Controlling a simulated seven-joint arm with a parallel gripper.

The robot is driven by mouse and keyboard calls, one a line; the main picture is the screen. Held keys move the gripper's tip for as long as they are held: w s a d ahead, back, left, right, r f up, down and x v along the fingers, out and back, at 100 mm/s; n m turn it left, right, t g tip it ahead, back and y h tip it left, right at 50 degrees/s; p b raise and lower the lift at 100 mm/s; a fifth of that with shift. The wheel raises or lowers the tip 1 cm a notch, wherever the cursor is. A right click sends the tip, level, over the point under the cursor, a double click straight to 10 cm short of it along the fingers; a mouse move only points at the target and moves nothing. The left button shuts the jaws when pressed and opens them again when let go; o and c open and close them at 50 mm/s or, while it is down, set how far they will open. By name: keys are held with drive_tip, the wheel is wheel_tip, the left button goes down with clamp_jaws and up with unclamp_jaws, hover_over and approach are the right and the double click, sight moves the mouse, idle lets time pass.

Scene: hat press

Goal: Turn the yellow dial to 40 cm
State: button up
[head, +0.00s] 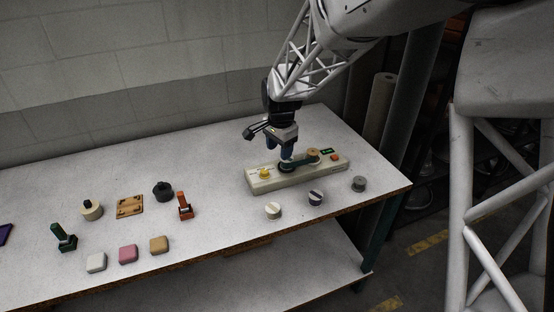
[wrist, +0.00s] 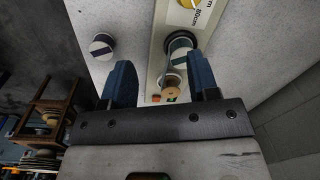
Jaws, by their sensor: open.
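The yellow dial (head: 265,174) sits at the left end of a long beige base (head: 262,187) on the table. In the wrist view the yellow dial (wrist: 190,3) is cut off by the top edge, with an "80cm" marking beside it. Its setting cannot be read. My gripper (head: 287,152) is open, pointing down over the base, to the right of the dial. In the wrist view its two blue fingers (wrist: 163,78) are spread, with a teal lever (wrist: 179,50) and its tan knob showing between them. Whether they touch the lever cannot be told.
The base also bears a small green display (head: 327,151) and an orange button (head: 334,157). A white knob (head: 273,210), a dark-striped knob (head: 316,197) and a grey one (head: 358,184) stand in front. Several blocks and stamps lie further left. The table between is clear.

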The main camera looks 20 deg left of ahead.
hover_over(264, 171)
wheel_tip(264, 171, down, 3)
drive_tip(key=shift+s+d, duration=0.1)
drive_tip(key=shift+f, duration=0.15)
drive_tip(key=shift+f, duration=3.75)
drive_tip(key=shift+c, duration=0.2)
drive_tip(key=c, duration=0.9)
